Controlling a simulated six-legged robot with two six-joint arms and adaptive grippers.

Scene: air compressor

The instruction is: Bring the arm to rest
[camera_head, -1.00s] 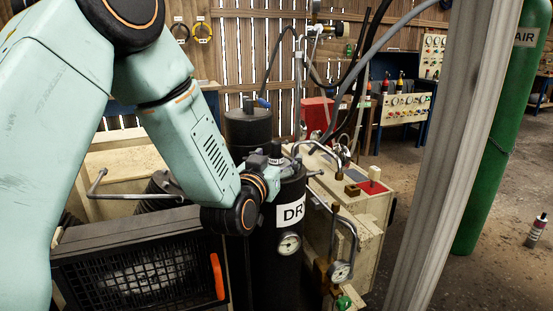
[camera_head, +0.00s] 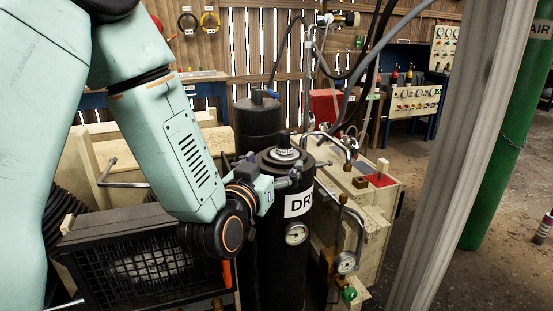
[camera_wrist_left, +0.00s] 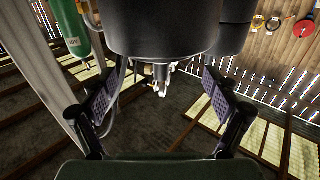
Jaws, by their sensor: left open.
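My left arm comes in from the left of the head view. Its open left gripper (camera_head: 292,180) is at the upper side of a black cylinder (camera_head: 280,245) labelled "DR", with the rest of the label cut off by its curve. In the left wrist view the two fingers of the left gripper (camera_wrist_left: 166,100) are spread wide with nothing between them. The black cylinder (camera_wrist_left: 165,30) fills the top of that view, beyond the fingers. I cannot tell whether a finger touches it. The right gripper is in neither view.
A gauge (camera_head: 296,233) sits on the cylinder front, and pipes and a second gauge (camera_head: 345,262) are at its right. A black grille box (camera_head: 140,262) is below my arm. A grey post (camera_head: 445,160) and a green AIR cylinder (camera_head: 505,150) stand right. Open floor shows at far right.

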